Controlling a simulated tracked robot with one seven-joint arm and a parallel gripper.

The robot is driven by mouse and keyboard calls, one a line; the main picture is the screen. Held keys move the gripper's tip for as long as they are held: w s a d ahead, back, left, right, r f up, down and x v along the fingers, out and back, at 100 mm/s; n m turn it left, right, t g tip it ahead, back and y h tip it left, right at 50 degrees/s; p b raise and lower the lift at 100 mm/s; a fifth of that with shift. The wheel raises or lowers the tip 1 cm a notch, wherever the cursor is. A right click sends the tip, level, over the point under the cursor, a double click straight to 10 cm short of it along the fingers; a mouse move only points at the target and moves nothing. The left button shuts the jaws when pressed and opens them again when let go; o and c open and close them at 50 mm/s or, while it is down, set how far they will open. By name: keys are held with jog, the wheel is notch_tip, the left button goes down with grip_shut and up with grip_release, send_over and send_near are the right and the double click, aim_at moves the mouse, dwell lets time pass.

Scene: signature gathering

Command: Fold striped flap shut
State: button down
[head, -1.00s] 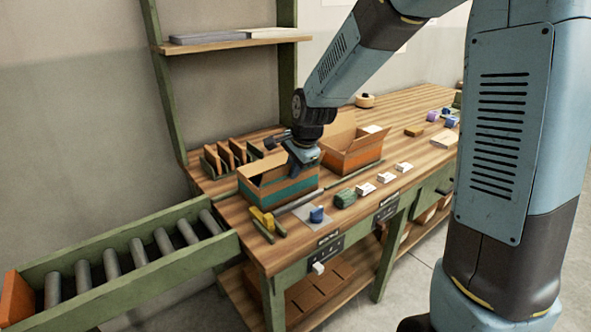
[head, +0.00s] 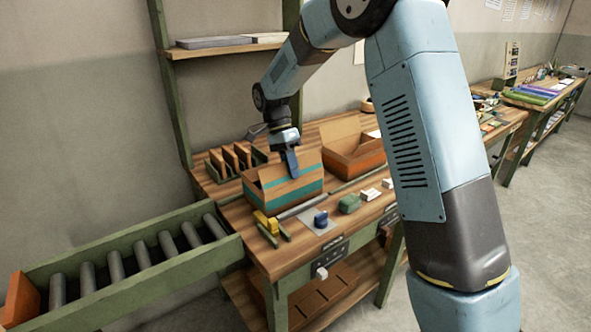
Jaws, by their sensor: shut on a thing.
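The cardboard box with teal stripes (head: 283,205) stands open on the wooden bench. Its near striped flap (head: 268,187) stands up along the near side, a teal band crossing it above the band on the box wall. My gripper (head: 292,169) points down at the upper edge of this flap, right of its middle. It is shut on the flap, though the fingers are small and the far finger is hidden. The box's inside is mostly hidden behind the raised flap.
An open orange-banded box (head: 357,165) stands behind to the right. A rack with brown dividers (head: 232,160) is at the back left. A yellow tool (head: 265,222), a blue item (head: 321,219) and a green item (head: 349,204) lie in front. A roller conveyor (head: 120,265) adjoins the bench.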

jog(key=g+h, duration=0.1)
jog(key=w+f+g+h, duration=0.1)
jog(key=shift+a+g, duration=0.4)
jog(key=shift+w+a+f+g+h, duration=0.15)
jog(key=shift+g+h, duration=0.2)
jog(key=shift+g, duration=0.25)
jog(key=shift+w+f+g+h, duration=0.15)
jog(key=shift+g+h, duration=0.2)
jog(key=shift+g, duration=0.25)
jog(key=shift+s, duration=0.1)
jog(key=c, duration=1.3)
grip_release()
